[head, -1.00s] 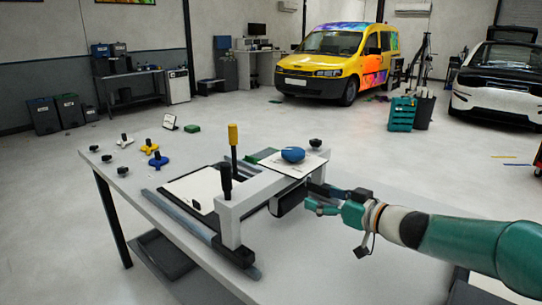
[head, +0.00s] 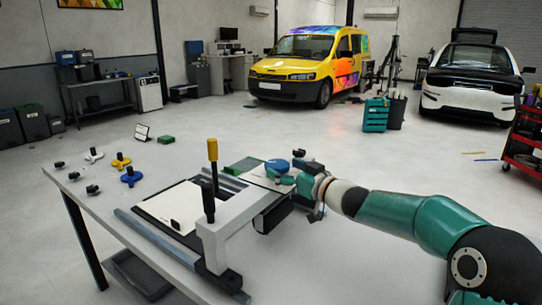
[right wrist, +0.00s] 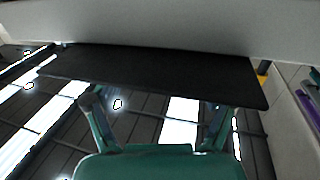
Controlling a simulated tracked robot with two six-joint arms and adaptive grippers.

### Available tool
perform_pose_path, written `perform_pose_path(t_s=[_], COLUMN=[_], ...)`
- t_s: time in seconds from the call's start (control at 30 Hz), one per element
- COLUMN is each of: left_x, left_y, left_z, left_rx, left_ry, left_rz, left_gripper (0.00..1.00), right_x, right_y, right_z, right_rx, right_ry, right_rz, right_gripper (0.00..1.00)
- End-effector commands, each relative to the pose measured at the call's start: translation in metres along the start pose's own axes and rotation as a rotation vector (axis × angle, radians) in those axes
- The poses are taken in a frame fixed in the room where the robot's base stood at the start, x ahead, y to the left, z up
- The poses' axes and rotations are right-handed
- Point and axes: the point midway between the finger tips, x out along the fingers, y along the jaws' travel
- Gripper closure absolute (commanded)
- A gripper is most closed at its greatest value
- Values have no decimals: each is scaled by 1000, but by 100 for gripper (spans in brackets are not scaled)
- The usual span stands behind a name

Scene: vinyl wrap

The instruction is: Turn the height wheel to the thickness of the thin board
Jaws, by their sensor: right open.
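A light grey bridge-shaped frame (head: 240,215) spans the bench, with a yellow-topped post (head: 212,150) and a black-topped post (head: 209,205) on it. A dark cylinder or box (head: 272,214) is on its right side. A blue rounded piece (head: 277,165) sits behind it on a pale flat board (head: 252,174). I cannot tell which part is the height wheel or which board is the thin one. My right gripper (head: 290,181) is beside the blue piece, at the frame's far right end. In the right wrist view its fingers (right wrist: 158,120) are apart, with a dark panel (right wrist: 150,75) beyond them.
A white sheet (head: 165,204) lies left of the frame. The bench's front right is clear.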

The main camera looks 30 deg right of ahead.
Motion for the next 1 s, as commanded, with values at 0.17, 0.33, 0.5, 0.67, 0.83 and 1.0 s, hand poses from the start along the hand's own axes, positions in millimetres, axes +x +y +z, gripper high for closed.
perform_pose_path(t_s=[0.17, 0.33, 0.5, 0.67, 0.83, 1.0], left_x=[-16, -23, -24, -24, -24, -24], left_y=[6, 8, 9, 9, 9, 9], left_z=[0, 0, 0, 0, 0, 0], left_rx=[0, 0, 0, 0, 0, 0], left_ry=[0, 0, 0, 0, 0, 0], left_rz=[0, 0, 0, 0, 0, 0], left_gripper=[68, 68, 68, 68, 68, 68], right_x=[34, 51, 58, 58, 58, 58], right_y=[-1, 0, -1, -1, -1, -1], right_z=[-2, -2, 0, 0, 0, 0], right_rx=[1, 2, 1, 1, 1, 1], right_ry=[-2, 0, 0, 0, 0, 0], right_rz=[-1, -1, -2, -1, -2, -1], right_gripper=[16, 16, 16, 16, 34, 63])
